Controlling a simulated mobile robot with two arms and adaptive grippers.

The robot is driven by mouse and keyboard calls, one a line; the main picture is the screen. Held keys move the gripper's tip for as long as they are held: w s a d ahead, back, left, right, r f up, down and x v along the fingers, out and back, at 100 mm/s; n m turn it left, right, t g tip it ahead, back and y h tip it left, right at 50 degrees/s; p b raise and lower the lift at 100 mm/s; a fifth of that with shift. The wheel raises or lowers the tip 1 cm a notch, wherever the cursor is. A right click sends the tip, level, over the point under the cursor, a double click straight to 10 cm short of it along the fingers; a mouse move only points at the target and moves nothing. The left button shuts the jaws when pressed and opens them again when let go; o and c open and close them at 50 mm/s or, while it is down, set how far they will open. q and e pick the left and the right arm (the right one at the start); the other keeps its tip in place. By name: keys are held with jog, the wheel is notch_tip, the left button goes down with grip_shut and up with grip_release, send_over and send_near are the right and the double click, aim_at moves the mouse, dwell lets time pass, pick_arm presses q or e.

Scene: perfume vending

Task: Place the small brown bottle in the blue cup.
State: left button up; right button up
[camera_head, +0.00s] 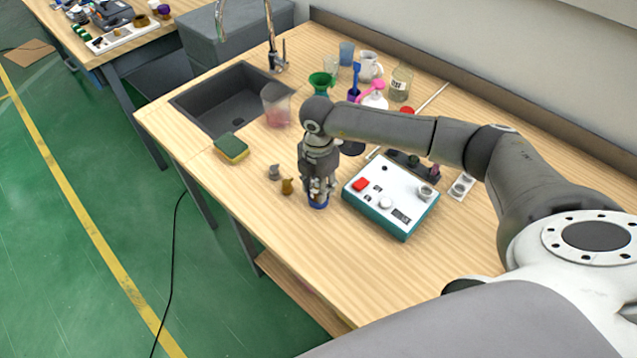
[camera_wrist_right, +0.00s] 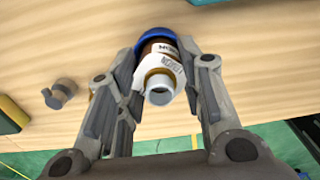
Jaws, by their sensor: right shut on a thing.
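My right gripper (camera_head: 318,190) points down over the wooden table, left of the white and teal box. The blue cup (camera_head: 318,204) is directly below the gripper. Its blue rim (camera_wrist_right: 157,33) shows around the far end of the bottle. I cannot tell whether the bottle rests on the cup's bottom. The fingers hide much of both. My left gripper is not in view.
A white and teal box (camera_head: 388,228) with a red button stands right of the gripper. A sponge (camera_head: 231,149), sink (camera_head: 235,103) and several vessels lie farther back. The front table is clear.

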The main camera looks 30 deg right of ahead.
jog(key=o, duration=1)
jog(key=shift+f, duration=0.1)
jog(key=shift+o, duration=0.2)
notch_tip(320, 180, up, 11)
jog(key=b, duration=0.3)
jog(key=shift+r, duration=0.7)
